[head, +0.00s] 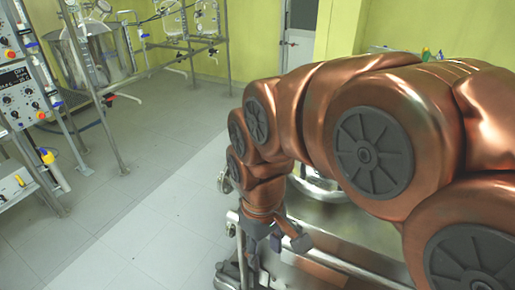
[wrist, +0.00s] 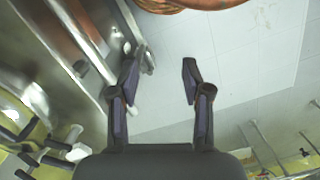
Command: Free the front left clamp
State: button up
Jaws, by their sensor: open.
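My gripper (head: 276,243) hangs at the left edge of a metal vessel or frame (head: 335,225) in the head view, its fingers pointing down. In the wrist view my gripper (wrist: 163,64) is open, with nothing between its two dark fingers but floor behind. A small metal fitting (wrist: 149,62) shows right beside the left fingertip; I cannot tell whether it is the front left clamp or whether the finger touches it. In the head view small metal fittings (head: 224,182) stick out at the frame's left edge. My arm hides much of the frame.
Clear tiled floor (head: 150,200) lies left of the frame. A rack of control boxes (head: 20,95) stands at the far left. A steel vessel (head: 95,60) and pipe stands (head: 190,40) stand at the back. A long metal edge (wrist: 75,65) runs along the left in the wrist view.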

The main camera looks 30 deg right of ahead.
jog(key=w+d+r+n+t+b, duration=0.1)
jog(key=w+d+n, duration=0.25)
jog(key=w, duration=0.65)
jog(key=w+d+r+n+t+b, duration=0.1)
jog(key=w+d+r+n+b, duration=0.15)
jog(key=w+d, duration=0.45)
jog(key=w+d+f+n+t+b, duration=0.1)
jog(key=w+d+n, duration=0.5)
jog(key=w+d, duration=0.65)
jog(key=shift+h, duration=0.4)
jog(key=shift+w+f+p, duration=0.15)
jog(key=shift+w+f, duration=0.2)
jog(key=shift+f, duration=1)
jog(key=shift+w+f+p, duration=0.15)
jog(key=shift+w+f, duration=0.25)
jog(key=shift+f, duration=0.9)
jog(key=shift+w+f+p, duration=0.15)
jog(key=shift+w+f, duration=0.2)
jog(key=shift+f, duration=1)
grip_shut()
